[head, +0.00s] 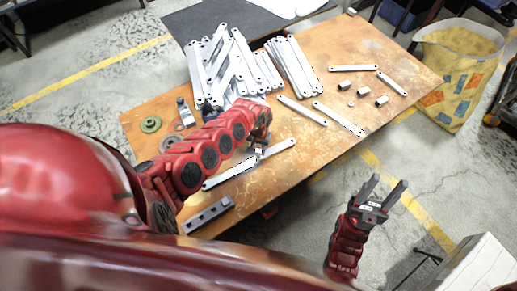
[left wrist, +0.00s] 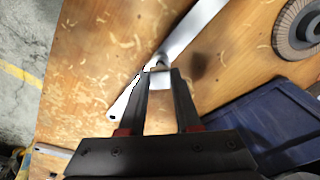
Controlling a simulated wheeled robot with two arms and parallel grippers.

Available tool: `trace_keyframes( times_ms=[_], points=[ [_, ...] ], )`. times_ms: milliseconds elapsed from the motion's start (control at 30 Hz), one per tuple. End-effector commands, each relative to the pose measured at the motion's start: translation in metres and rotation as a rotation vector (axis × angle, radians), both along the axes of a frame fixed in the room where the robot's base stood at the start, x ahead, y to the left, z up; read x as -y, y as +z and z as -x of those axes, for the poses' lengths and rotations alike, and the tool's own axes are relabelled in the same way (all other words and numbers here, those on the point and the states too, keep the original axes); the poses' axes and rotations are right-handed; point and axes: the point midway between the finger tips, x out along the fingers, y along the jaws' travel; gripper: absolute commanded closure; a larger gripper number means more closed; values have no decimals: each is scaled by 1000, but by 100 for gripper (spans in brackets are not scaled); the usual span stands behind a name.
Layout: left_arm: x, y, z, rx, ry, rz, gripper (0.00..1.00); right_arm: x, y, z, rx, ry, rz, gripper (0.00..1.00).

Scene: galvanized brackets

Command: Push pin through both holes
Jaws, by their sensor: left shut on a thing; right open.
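A long galvanized bracket (head: 228,176) lies aslant on the wooden table, passing under my left gripper; it also shows in the left wrist view (left wrist: 194,33). My left gripper (head: 259,151) is shut on a small silver pin (left wrist: 160,81), held between its fingertips (left wrist: 160,72) over the middle of the bracket. I cannot tell whether the pin is in a hole, or whether a second bracket lies under the first. My right gripper (head: 386,188) is open and empty, off the table's front edge.
Stacked brackets (head: 212,65) fill the back of the table. Loose brackets (head: 302,110) and short metal cylinders (head: 362,91) lie right. A green disc (head: 151,124) lies left; a grey block (head: 208,214) is at the front edge. A yellow bag (head: 452,85) stands beyond the right end.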

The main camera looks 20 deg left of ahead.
Motion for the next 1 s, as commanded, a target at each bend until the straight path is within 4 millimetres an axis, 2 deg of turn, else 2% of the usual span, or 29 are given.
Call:
trace_keyframes(
  times_ms=[1000],
  points=[
    [0,-24,0,0,0,0,100,0,-17,0,0,0,0,50]
  ],
)
